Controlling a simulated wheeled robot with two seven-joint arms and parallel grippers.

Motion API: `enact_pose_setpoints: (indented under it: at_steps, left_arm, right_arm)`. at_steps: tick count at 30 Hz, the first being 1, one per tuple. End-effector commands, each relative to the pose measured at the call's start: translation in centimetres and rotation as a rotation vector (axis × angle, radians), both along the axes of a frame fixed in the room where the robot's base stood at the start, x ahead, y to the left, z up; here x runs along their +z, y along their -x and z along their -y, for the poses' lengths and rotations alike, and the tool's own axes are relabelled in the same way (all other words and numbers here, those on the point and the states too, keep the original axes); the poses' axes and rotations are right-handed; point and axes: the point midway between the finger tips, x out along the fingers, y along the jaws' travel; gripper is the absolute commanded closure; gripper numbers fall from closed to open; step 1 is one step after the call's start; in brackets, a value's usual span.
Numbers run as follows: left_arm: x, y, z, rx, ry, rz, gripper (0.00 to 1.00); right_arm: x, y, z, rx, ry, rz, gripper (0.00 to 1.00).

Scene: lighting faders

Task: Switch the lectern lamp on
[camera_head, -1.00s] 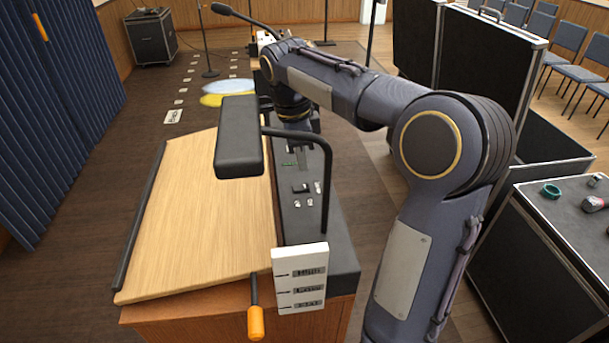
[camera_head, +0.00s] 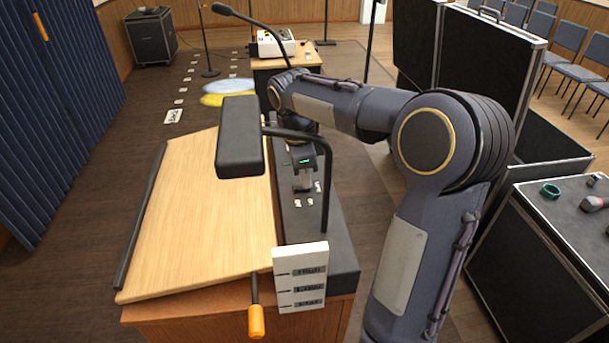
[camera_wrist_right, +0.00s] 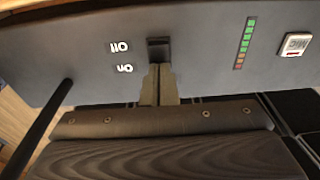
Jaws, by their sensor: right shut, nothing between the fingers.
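The lectern lamp has a dark box-shaped head (camera_head: 240,137) over the sloped wooden lectern top (camera_head: 210,215), on a bent black arm (camera_head: 327,180). A dark strip (camera_head: 335,258) runs along the lectern's right side. In the right wrist view a small black rocker switch (camera_wrist_right: 158,48) sits in it, beside upside-down labels "Off" and "On". My right gripper (camera_wrist_right: 161,72) is shut and empty, its tips at the switch's "On" end; I cannot tell if they touch. In the head view the right gripper (camera_head: 303,183) hides most of the switch. My left gripper is out of view.
A green-to-red level meter (camera_wrist_right: 244,43) and a MIC button (camera_wrist_right: 295,44) share the strip. A gooseneck microphone (camera_head: 250,22) rises behind. A label card (camera_head: 300,277) and an orange-handled screwdriver (camera_head: 256,318) are at the lectern's front edge. Black cases (camera_head: 545,240) stand to the right.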

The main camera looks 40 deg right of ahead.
Motion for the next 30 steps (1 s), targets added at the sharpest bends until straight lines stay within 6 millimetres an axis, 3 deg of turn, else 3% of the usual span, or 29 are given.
enact_pose_setpoints:
  at_steps: [15,24,30]
  left_arm:
    - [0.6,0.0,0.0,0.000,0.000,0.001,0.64]
    - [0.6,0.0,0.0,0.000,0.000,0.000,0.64]
    - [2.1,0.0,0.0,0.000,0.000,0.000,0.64]
  right_arm:
    - [-0.2,-0.6,-1.6,0.005,-0.006,-0.015,1.00]
    - [-0.1,-0.7,-1.6,0.004,-0.006,-0.010,1.00]
    - [1.5,-0.6,-0.9,0.002,-0.004,-0.009,1.00]
